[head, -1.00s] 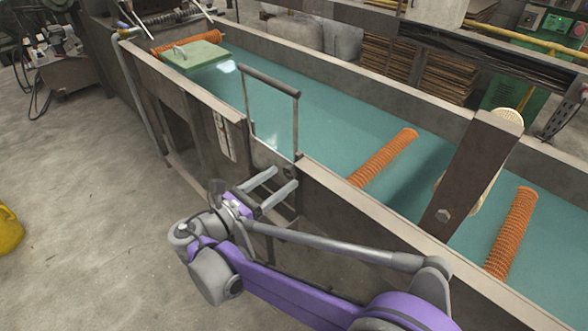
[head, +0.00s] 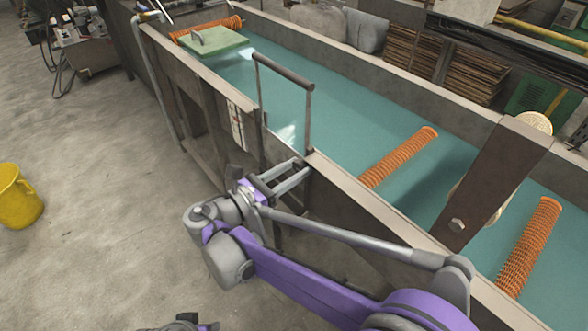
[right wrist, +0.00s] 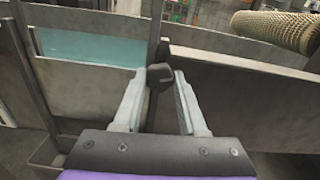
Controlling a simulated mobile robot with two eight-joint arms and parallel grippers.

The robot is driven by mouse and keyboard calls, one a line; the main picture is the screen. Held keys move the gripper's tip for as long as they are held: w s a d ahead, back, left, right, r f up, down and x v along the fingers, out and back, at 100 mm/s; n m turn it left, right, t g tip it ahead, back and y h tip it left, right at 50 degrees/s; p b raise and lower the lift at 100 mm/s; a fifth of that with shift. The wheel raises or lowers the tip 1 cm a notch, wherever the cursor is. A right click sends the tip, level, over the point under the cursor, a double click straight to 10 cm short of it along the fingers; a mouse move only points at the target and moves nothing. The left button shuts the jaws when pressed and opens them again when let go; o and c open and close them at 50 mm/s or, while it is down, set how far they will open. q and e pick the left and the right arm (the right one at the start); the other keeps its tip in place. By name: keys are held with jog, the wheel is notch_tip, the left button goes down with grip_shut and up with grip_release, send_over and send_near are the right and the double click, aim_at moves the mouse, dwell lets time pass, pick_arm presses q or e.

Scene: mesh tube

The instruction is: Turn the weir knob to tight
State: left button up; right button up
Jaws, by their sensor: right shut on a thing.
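The weir is a thin upright gate with a dark top bar (head: 284,72), set at the near wall of the teal-water tank. The weir knob (right wrist: 160,75) is small, dark and faceted, and shows in the right wrist view in front of the grey wall. My right gripper (head: 299,167) reaches the near wall just below the weir's right post. In the right wrist view its fingers (right wrist: 158,88) are shut on the knob, one on each side. The fingers hide the knob in the head view.
The tank's near wall rim (head: 380,205) runs past my right arm. Orange mesh tubes (head: 400,157) lie across the water, and a brown upright plate (head: 495,185) stands at the right. A yellow bucket (head: 18,197) stands on the open floor at left.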

grip_shut()
jog(key=shift+r+m+p, duration=0.1)
jog(key=shift+m+p, duration=0.95)
jog(key=shift+m, duration=0.45)
jog(key=shift+m+p, duration=0.9)
jog(key=shift+m, duration=1.1)
jog(key=o, duration=1)
grip_release()
